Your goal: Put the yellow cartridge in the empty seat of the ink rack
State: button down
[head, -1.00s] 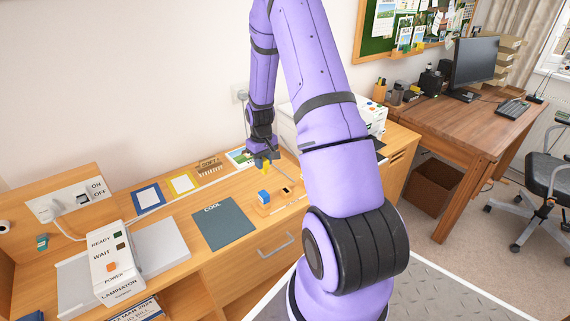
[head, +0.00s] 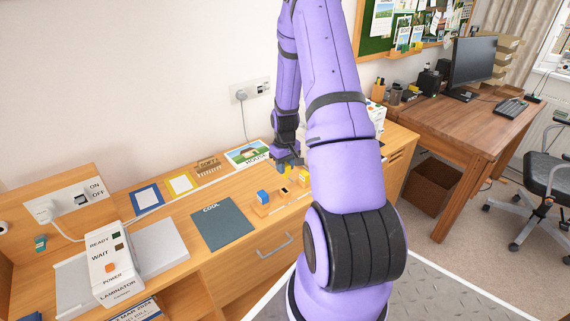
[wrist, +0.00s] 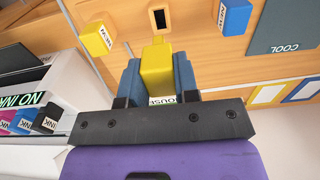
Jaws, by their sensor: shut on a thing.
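My gripper (head: 288,163) is shut on a yellow cartridge (wrist: 156,68), held between its two blue-grey fingers. In the head view the held cartridge (head: 286,169) shows small below the fingers, just behind the ink rack (head: 262,211). The wooden rack carries a blue cartridge (wrist: 235,16) and another yellow cartridge (wrist: 97,39) with a label. Between these two is a dark, empty seat (wrist: 159,18). In the wrist view the held cartridge lies just below this seat in the picture and appears apart from it.
A white printer marked NO INK (wrist: 25,108) with several coloured cartridges stands close by. A dark COOL mat (head: 222,223), a laminator (head: 112,265) and framed cards lie left along the bench. A HOUSE picture (head: 247,153) lies behind the rack.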

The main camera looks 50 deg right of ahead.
aim_at(285, 176)
jog(key=shift+f, duration=2.35)
jog(key=shift+f, duration=1.75)
jog(key=c, duration=0.8)
grip_release()
notch_tip(285, 176, up, 11)
jog(key=shift+f, duration=0.15)
